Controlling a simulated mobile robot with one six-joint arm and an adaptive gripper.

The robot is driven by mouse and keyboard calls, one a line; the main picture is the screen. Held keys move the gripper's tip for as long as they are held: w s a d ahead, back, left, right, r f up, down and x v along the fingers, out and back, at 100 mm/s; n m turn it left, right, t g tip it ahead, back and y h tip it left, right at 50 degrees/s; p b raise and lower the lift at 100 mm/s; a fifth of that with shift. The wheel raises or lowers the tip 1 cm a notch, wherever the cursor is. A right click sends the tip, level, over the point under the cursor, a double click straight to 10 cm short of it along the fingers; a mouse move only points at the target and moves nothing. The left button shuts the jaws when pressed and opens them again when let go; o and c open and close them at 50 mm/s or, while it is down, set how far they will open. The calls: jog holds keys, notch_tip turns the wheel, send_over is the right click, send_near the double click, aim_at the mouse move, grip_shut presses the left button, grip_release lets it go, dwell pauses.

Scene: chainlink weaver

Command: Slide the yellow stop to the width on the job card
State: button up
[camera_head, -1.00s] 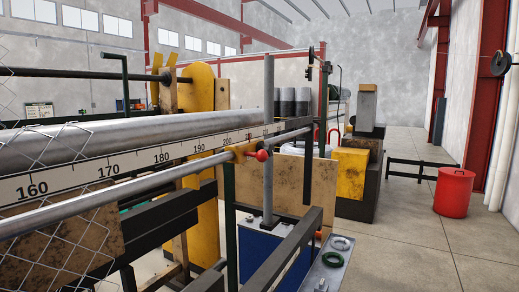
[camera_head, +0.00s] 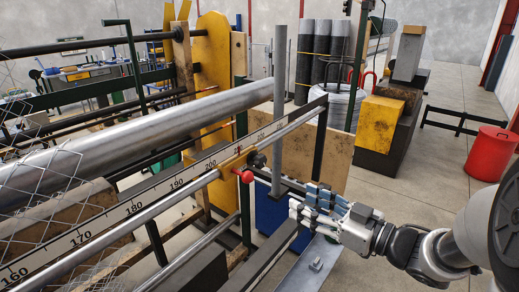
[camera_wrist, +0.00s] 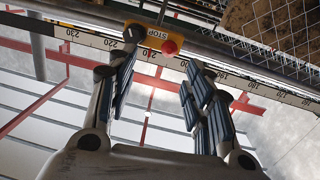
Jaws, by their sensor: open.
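The yellow stop (camera_head: 233,164) sits on the round rail beside the printed scale (camera_head: 128,210), a little past the 200 mark in the head view. It has a red knob (camera_head: 246,176) and a dark knob (camera_head: 258,160). In the wrist view the stop (camera_wrist: 151,37), lettered STOP, shows beyond my fingertips, with its red knob (camera_wrist: 169,47) between the finger lines. My gripper (camera_head: 302,205) is open and empty, to the right of and below the stop, apart from it in the head view. It also shows in the wrist view (camera_wrist: 160,54). I see no readable job card.
A grey upright post (camera_head: 279,105) and a wooden panel (camera_head: 325,155) stand behind the gripper. A red bin (camera_head: 490,152) stands on open floor at the right.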

aim_at(253, 179)
jog(key=shift+g+y, duration=0.3)
jog(key=shift+y, duration=0.3)
jog(key=x, duration=1.1)
jog(key=r+p+x, duration=0.1)
jog(key=x, duration=0.5)
jog(key=shift+s+a, duration=0.35)
jog(key=shift+s, duration=0.05)
grip_shut()
